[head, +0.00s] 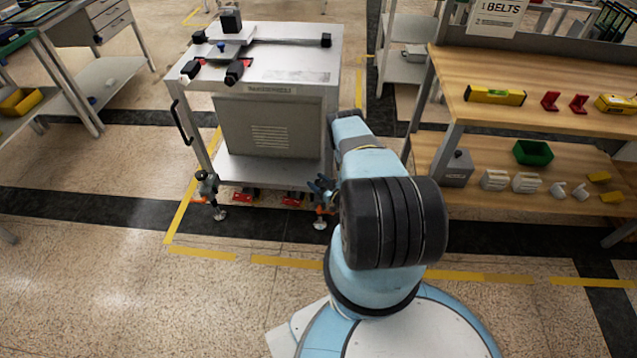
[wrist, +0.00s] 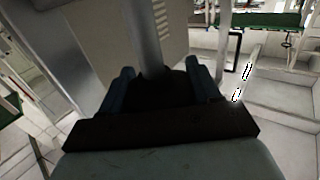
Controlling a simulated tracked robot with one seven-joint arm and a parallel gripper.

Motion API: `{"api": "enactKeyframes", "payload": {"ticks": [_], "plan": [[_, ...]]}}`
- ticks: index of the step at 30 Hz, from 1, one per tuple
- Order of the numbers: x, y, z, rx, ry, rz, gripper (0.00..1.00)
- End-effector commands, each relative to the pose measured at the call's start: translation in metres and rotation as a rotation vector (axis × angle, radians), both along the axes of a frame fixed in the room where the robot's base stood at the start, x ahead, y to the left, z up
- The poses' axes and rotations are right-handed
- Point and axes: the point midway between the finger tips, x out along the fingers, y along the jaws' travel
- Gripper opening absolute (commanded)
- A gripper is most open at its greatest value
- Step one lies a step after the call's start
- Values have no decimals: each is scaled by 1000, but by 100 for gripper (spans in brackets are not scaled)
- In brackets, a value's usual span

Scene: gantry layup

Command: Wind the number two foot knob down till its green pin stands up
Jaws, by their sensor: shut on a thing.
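A grey metal cart (head: 268,72) stands ahead on levelling feet. My gripper (head: 321,187) is low at its front right foot (head: 320,225), largely hidden behind my arm. In the wrist view my gripper (wrist: 161,78) has its two blue fingers on either side of a dark round knob (wrist: 160,93), shut on it, below a grey leg (wrist: 142,35). The front left foot (head: 220,214) has its own dark knob (head: 207,178) and stands free. I see no green pin and cannot read any foot number.
Red parts (head: 292,198) show under the cart between its front feet. A wooden workbench (head: 560,110) with a lower shelf stands close on the right. Another bench (head: 75,85) is at the left. The floor (head: 110,270) in front of the cart is clear to the left.

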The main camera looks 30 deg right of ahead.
Motion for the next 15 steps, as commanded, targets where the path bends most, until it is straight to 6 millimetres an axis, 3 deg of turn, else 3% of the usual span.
{"api": "enactKeyframes", "payload": {"ticks": [8,15], "plan": [[-1,-3,0,-4,2,-60,32],[-1,-5,0,-2,2,-216,32]]}}
